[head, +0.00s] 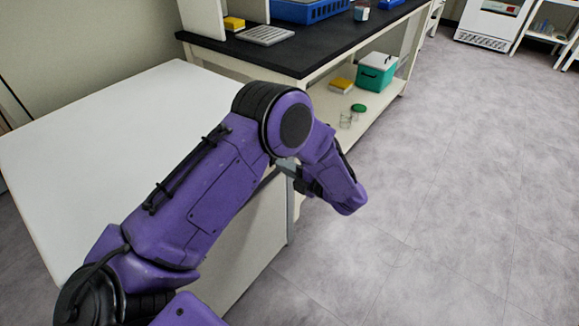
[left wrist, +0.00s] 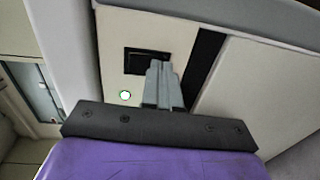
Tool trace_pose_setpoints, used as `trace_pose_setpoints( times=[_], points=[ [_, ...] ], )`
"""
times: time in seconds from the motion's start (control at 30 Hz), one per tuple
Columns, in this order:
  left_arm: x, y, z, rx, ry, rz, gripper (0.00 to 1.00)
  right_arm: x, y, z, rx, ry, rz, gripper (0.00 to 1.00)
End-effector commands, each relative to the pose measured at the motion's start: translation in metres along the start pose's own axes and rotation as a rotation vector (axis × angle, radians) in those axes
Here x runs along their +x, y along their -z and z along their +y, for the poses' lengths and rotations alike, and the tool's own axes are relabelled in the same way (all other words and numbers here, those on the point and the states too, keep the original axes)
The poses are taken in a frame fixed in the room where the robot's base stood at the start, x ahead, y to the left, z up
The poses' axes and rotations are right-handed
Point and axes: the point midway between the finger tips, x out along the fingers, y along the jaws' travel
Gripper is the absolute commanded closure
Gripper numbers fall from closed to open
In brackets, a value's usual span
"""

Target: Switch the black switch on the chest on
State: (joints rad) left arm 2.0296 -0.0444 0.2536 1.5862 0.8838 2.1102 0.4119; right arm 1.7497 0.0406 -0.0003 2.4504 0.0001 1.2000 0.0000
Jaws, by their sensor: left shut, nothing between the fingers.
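The white chest (head: 105,130) stands at the left in the head view, its lid closed. Its front panel (left wrist: 113,25) fills much of the left wrist view. The black switch (left wrist: 134,62) is a dark rectangle in this panel. My left gripper (left wrist: 161,68) is shut and empty, its grey fingertips overlapping the right part of the switch in the picture. I cannot tell whether they touch it. In the head view my purple left arm hides the switch and most of the gripper. My right gripper is in neither view.
A small round white light with a green rim (left wrist: 125,95) is below the switch. A black-topped bench (head: 320,45) stands behind the chest, with a green box (head: 376,74) on its lower shelf. The grey floor (head: 460,190) at right is clear.

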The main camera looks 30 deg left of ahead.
Motion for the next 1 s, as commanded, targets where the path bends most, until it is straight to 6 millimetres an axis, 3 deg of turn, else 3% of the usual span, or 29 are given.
trace_pose_setpoints(
  times=[0.27, 0.7, 1.0],
  points=[
    [-0.012, 0.001, -0.003, 0.0, -0.001, 0.005, 1.0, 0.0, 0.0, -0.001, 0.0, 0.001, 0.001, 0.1],
    [-0.106, 0.003, -0.025, -0.002, -0.002, 0.012, 1.0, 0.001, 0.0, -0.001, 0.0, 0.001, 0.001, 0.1],
    [-0.13, 0.003, -0.03, -0.001, -0.002, 0.016, 1.0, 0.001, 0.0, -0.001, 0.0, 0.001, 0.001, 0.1]
  ],
)
